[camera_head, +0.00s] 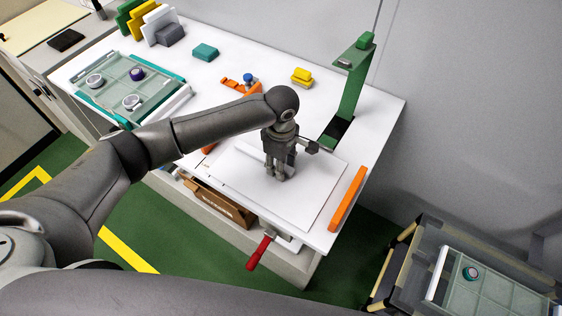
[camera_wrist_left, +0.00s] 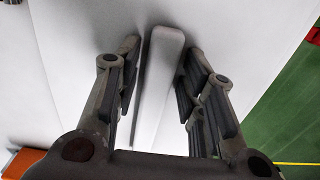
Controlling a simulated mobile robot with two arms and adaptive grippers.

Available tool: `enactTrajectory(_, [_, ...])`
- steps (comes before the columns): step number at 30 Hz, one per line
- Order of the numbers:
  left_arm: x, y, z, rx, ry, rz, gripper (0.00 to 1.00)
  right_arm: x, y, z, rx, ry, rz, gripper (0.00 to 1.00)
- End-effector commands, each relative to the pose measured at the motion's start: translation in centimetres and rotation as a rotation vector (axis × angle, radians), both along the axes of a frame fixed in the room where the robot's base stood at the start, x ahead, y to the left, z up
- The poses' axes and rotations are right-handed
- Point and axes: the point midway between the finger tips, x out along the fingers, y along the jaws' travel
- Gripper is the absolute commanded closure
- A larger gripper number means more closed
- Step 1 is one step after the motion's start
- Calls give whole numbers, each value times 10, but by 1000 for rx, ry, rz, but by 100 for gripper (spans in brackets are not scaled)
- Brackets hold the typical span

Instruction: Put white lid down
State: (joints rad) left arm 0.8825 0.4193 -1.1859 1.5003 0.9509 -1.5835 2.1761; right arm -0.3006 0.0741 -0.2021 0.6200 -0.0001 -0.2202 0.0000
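My left gripper (camera_head: 279,176) points down over a flat white panel (camera_head: 312,205) at the right end of the white table. In the left wrist view, a white piece with a rounded end, seemingly the white lid (camera_wrist_left: 160,80), lies between the two fingers of the gripper (camera_wrist_left: 163,50). Narrow gaps show between the fingers and its sides, so the gripper looks open around it. In the head view the fingers hide most of this piece, and I cannot tell whether it touches the panel. My right gripper is not in view.
An orange bar (camera_head: 347,198) lies along the table's right edge. A green stand (camera_head: 351,90) rises behind the gripper. A red-handled clamp (camera_head: 259,252) hangs at the front edge. A tray with round parts (camera_head: 117,104) and yellow blocks (camera_head: 301,76) are farther back.

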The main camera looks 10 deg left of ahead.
Motion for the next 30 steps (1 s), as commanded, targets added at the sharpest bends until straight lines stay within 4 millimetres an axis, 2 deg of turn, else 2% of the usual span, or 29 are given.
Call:
enactTrajectory(10, [0,0,1,0,-1,0,56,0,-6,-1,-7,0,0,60])
enactTrajectory(13, [0,0,8,-1,-1,0,56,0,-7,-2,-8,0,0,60])
enactTrajectory(17, [1,0,30,-2,-3,-1,56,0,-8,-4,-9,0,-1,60])
enactTrajectory(24, [1,-1,83,-3,-3,-1,56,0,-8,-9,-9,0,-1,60])
enactTrajectory(30, [1,-1,113,-1,-1,-1,56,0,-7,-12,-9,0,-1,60])
